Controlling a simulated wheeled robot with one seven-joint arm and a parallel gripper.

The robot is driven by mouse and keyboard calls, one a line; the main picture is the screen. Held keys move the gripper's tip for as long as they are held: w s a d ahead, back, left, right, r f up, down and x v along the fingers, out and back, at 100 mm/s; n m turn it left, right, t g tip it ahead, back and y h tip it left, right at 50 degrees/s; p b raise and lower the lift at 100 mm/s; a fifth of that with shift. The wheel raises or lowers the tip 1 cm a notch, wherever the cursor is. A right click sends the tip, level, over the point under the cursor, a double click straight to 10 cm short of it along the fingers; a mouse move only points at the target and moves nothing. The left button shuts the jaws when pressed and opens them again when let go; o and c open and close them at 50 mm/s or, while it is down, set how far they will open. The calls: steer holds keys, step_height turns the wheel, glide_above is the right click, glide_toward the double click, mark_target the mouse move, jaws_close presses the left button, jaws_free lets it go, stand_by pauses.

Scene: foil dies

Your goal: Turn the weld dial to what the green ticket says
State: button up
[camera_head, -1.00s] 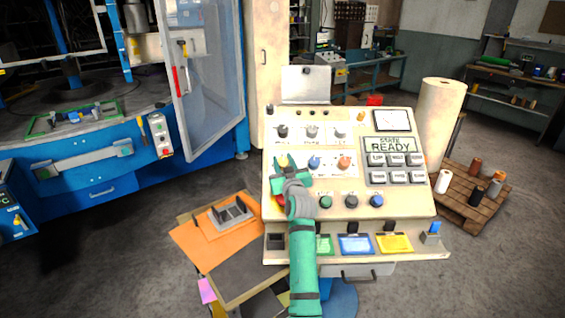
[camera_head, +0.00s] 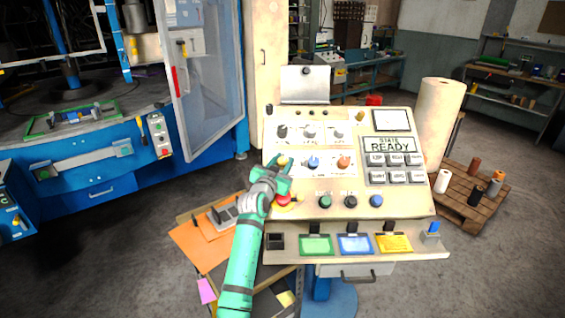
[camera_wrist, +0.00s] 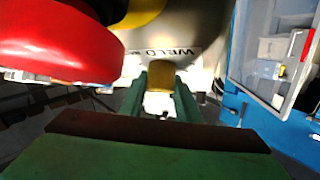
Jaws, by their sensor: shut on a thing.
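The weld dial is a small yellow knob (camera_head: 283,161) at the left of the lower knob row on the sloped control panel. In the wrist view the yellow knob (camera_wrist: 160,77) is between my two green fingers, beside an upside-down WELD label (camera_wrist: 174,51). My gripper (camera_head: 281,173) is shut on this knob. Its pointer and scale cannot be read. The green ticket (camera_head: 316,244) stands at the left of the ticket row on the panel's lower ledge. Its writing is too small to read.
A big red button (camera_head: 284,199) on a yellow base is close beside my wrist; it also looms in the wrist view (camera_wrist: 55,45). A blue knob (camera_head: 314,162) and an orange knob (camera_head: 344,162) share the row. Blue (camera_head: 355,244) and yellow (camera_head: 394,243) tickets stand right of the green one.

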steer(key=m+g+h, duration=0.2)
steer(key=m, duration=0.1)
steer(key=m+g+h, duration=0.2)
steer(key=m, duration=0.2)
steer(key=shift+r+g+h, duration=0.1)
steer(key=shift+g+h, duration=0.2)
steer(key=shift+g, duration=0.1)
steer(key=shift+s+d+m+g+h, duration=0.1)
steer(key=shift+m+g+h, duration=0.6)
steer(key=shift+m+g, duration=1.4)
steer(key=shift+f+m, duration=0.2)
steer(key=shift+m, duration=0.4)
steer(key=o, duration=1.1)
steer(key=shift+c, duration=0.2)
steer(key=v, duration=1)
steer(key=shift+a+r, duration=0.25)
steer(key=shift+a, duration=0.1)
steer(key=shift+s, duration=0.1)
